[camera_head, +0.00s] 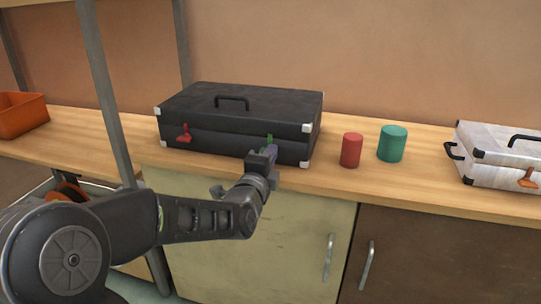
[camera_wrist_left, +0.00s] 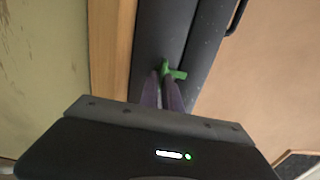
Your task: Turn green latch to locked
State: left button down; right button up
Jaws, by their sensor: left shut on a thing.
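A black case (camera_head: 240,112) with silver corners lies closed on the wooden counter, with a handle on its lid. A green latch (camera_head: 270,140) sits on the right part of its front, partly hidden by my left gripper (camera_head: 268,153). In the left wrist view the green latch (camera_wrist_left: 174,72) shows between and just beyond the fingertips of my left gripper (camera_wrist_left: 165,78), which is shut on it. A red latch (camera_head: 184,132) is on the left part of the case front. My right gripper is in neither view.
A red cylinder (camera_head: 351,150) and a green cylinder (camera_head: 391,143) stand on the counter (camera_head: 420,178) right of the case. A white case (camera_head: 497,158) with an orange latch is at the far right. An orange bin (camera_head: 22,115) is at the far left. A metal post (camera_head: 106,90) rises left of the case.

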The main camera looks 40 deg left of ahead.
pick_arm(q)
jog(key=c, duration=1.6)
grip_release()
jog(key=shift+o, duration=0.2)
jog(key=shift+s+d, duration=0.15)
jog(key=shift+s, duration=0.15)
jog(key=v, duration=0.7)
jog(key=shift+s, duration=0.15)
